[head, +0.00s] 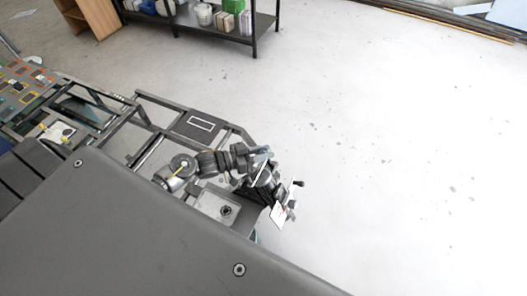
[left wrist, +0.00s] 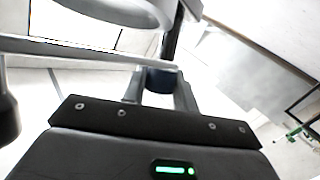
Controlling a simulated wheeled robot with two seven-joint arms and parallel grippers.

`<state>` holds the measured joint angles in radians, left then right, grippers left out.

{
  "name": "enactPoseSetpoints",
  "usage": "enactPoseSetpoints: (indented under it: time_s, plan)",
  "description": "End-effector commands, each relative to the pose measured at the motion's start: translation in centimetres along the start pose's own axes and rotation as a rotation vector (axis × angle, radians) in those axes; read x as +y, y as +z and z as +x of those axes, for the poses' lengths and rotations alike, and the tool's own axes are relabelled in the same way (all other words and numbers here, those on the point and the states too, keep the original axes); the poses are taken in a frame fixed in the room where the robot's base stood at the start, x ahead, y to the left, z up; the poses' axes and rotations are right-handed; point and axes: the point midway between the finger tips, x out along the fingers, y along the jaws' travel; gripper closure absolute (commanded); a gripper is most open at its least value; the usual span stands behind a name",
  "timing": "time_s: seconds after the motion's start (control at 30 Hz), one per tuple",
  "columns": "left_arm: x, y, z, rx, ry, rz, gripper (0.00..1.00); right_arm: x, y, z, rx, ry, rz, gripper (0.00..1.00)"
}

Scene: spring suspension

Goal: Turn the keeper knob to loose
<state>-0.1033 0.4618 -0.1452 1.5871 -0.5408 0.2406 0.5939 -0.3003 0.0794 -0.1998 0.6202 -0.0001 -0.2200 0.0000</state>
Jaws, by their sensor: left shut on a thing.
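My left gripper (left wrist: 158,92) shows in the left wrist view with its two fingers on either side of a short dark blue round piece, which I take to be the keeper knob (left wrist: 160,79). The gripper is shut on it. A pale metal bar crosses just above the knob, and a large pale rounded part hangs over it. In the head view my left gripper (head: 262,170) is small, at the right end of the dark metal frame, among dark jointed parts. The knob and its markings cannot be made out there. My right gripper is not in view.
The dark frame (head: 152,98) carries a flat plate with a white outline (head: 200,124) and a grey square tray (head: 217,205). A shelf (head: 228,22) with boxes and a wooden cabinet (head: 92,18) stand at the back. The pale floor at right is clear.

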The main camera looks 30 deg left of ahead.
Motion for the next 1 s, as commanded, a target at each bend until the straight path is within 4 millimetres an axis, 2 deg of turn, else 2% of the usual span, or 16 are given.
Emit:
enactPoseSetpoints:
  time_s: [0.23, 0.27, 0.4, 0.77, 0.87, 1.0]
  plan:
    - [0.0, -0.1, 0.0, 0.002, 0.0, 0.001, 0.94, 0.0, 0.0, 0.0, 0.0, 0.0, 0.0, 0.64]
    - [0.0, -0.1, 0.0, 0.002, 0.001, 0.001, 0.69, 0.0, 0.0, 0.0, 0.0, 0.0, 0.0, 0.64]
    - [0.0, -0.1, 0.0, 0.002, 0.001, 0.001, 0.51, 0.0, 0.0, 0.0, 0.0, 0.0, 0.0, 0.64]
    - [-0.1, 0.1, -0.5, 0.0, 0.001, 0.001, 0.5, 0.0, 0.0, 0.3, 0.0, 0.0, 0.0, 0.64]
    - [-0.1, 0.3, -1.7, -0.001, 0.0, 0.002, 0.5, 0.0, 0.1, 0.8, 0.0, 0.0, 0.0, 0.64]
    - [-0.1, 0.5, -4.5, -0.002, 0.0, 0.002, 0.5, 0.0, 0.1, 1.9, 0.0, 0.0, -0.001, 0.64]
